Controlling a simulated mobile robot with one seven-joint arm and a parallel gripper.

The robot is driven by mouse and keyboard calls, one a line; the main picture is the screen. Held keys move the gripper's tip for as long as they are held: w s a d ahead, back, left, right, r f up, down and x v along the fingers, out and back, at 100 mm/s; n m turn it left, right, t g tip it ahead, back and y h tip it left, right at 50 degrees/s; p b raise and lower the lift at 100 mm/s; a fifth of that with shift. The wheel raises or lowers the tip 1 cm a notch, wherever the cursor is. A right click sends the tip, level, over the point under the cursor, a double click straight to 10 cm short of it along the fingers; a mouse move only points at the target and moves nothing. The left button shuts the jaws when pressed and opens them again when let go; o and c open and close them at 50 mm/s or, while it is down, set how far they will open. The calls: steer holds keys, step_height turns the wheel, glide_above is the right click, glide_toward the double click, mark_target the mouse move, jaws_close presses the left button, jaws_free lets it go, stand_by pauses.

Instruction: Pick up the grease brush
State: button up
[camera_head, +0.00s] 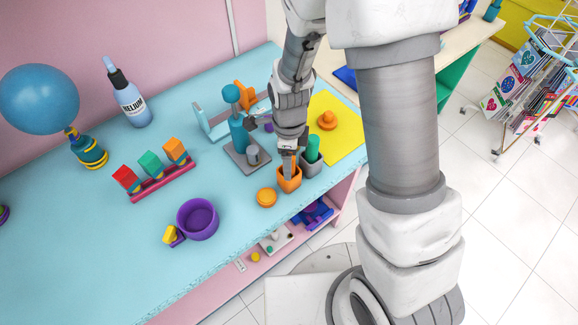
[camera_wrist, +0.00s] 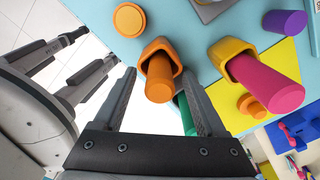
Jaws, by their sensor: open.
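I cannot tell for sure which item is the grease brush. An orange cylinder like a handle (camera_wrist: 160,80) stands in an orange cup (camera_wrist: 153,47), between my open fingertips in the wrist view. My gripper (camera_wrist: 160,84) is open, its jaws on either side of that cylinder; contact cannot be told. In the head view my gripper (camera_head: 288,160) is above the orange cup (camera_head: 290,183). A green cylinder (camera_head: 313,146) stands in a grey cup (camera_head: 311,166) just right of it. In the wrist view a pink cylinder (camera_wrist: 272,88) stands in a yellow cup (camera_wrist: 228,49).
The blue table (camera_head: 110,255) also holds an orange round piece (camera_head: 266,197), a purple pot (camera_head: 198,218), a rack with coloured blocks (camera_head: 160,180), a helium bottle (camera_head: 128,98) and a balloon (camera_head: 38,98) on a pump. A yellow mat (camera_head: 345,135) lies at right.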

steer(key=shift+f, duration=0.2)
jaws_close()
stand_by(0.3)
steer(key=shift+r, duration=0.15)
step_height(320, 180, up, 10)
steer(key=shift+f, duration=0.1)
stand_by(0.4)
